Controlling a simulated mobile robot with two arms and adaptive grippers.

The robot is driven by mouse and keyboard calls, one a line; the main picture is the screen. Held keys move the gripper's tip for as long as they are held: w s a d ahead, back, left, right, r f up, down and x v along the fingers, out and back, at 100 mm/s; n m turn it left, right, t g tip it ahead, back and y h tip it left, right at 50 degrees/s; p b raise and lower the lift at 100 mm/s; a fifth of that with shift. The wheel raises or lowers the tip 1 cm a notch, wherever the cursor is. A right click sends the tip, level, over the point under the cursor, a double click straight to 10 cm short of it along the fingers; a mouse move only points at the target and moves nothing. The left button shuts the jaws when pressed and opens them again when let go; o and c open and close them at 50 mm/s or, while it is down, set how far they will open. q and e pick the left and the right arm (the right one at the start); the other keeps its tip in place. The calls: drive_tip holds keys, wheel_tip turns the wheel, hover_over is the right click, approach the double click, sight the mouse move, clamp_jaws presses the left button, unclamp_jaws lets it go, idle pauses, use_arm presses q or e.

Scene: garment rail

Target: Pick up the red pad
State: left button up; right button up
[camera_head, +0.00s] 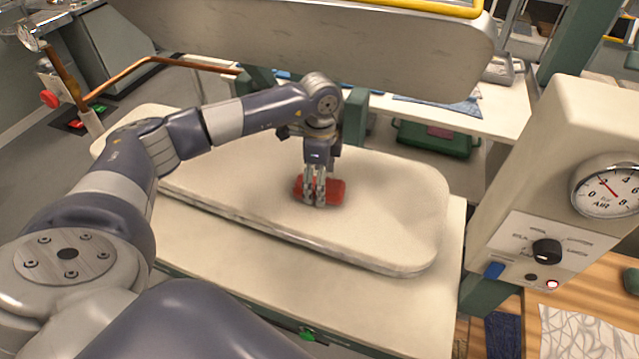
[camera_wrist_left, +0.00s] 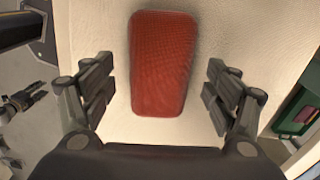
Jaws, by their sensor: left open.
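The red pad (camera_head: 336,189) lies flat on the cream padded pressing board (camera_head: 395,195). In the left wrist view the red pad (camera_wrist_left: 161,62) is a rounded, textured block that narrows toward the gripper. My left gripper (camera_head: 315,203) points down at the pad in the head view, its fingers hiding part of it. In the left wrist view my left gripper (camera_wrist_left: 158,92) is open, with one finger on each side of the pad and a clear gap to both.
A large cream upper press head (camera_head: 330,50) hangs behind the board. A machine column with an air gauge (camera_head: 606,187) and a black knob stands at the right. A green crate (camera_head: 433,140) sits behind the board. The board around the pad is clear.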

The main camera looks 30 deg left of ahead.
use_arm(q)
drive_tip(key=shift+f, duration=0.95)
use_arm(e)
drive_tip(key=shift+w+r, duration=0.1)
drive_tip(key=shift+r, duration=0.25)
use_arm(q)
drive_tip(key=shift+c, duration=0.6)
drive_tip(key=c, duration=1.1)
drive_tip(key=shift+r, duration=0.1)
use_arm(e)
drive_tip(key=shift+f, duration=0.1)
